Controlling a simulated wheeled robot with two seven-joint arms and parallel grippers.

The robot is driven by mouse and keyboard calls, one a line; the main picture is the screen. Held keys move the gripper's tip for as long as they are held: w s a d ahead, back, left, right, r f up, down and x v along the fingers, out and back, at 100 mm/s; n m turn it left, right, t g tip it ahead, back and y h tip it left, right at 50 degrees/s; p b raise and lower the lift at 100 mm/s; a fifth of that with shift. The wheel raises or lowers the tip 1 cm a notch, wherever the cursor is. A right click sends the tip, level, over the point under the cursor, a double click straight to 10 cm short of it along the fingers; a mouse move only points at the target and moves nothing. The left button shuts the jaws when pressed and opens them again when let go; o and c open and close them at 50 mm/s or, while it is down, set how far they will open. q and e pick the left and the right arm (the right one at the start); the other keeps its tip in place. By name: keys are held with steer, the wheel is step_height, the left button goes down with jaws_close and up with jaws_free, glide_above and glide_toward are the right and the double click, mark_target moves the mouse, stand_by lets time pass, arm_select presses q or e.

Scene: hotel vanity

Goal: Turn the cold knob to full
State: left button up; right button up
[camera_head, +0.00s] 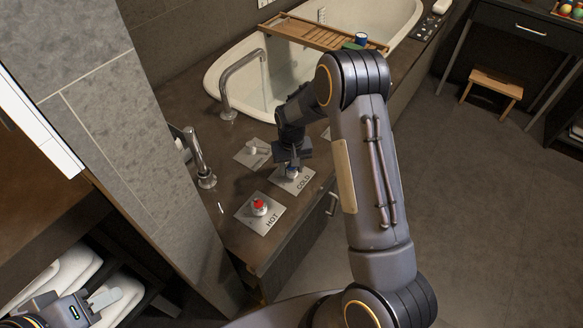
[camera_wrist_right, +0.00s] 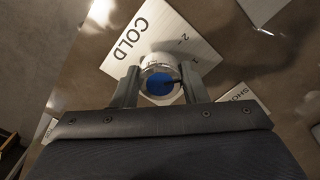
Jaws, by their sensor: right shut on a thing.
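The cold knob (camera_wrist_right: 160,82) has a blue top with a dark pointer mark and a pale round body. It sits on a light plate marked COLD (camera_wrist_right: 150,32), with numbers beside the knob. My right gripper (camera_wrist_right: 160,90) is shut on the knob, one finger on each side. In the head view the right gripper (camera_head: 291,170) comes down over the COLD plate (camera_head: 299,184) and mostly hides the knob. My left gripper (camera_head: 103,298) is at the lower left, away from the knobs; its finger gap is unclear.
The red-topped hot knob (camera_head: 259,206) stands on its HOT plate (camera_head: 247,220) nearer me. Another plate with a lever (camera_head: 253,152) lies behind. Curved faucets (camera_head: 201,165) rise at the left, and the bathtub (camera_head: 290,75) with a wooden tray (camera_head: 320,32) is beyond.

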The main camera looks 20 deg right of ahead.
steer(key=n, duration=0.3)
steer(key=shift+n, duration=0.3)
steer(key=shift+d+n+b, duration=0.1)
steer(key=shift+n+b, duration=0.25)
steer(key=shift+n, duration=1.05)
steer(key=shift+w, duration=0.1)
steer(key=o, duration=1)
step_height(320, 180, up, 7)
steer(key=shift+f+p, duration=0.1)
steer(key=shift+p, duration=0.35)
steer(key=shift+r, duration=0.55)
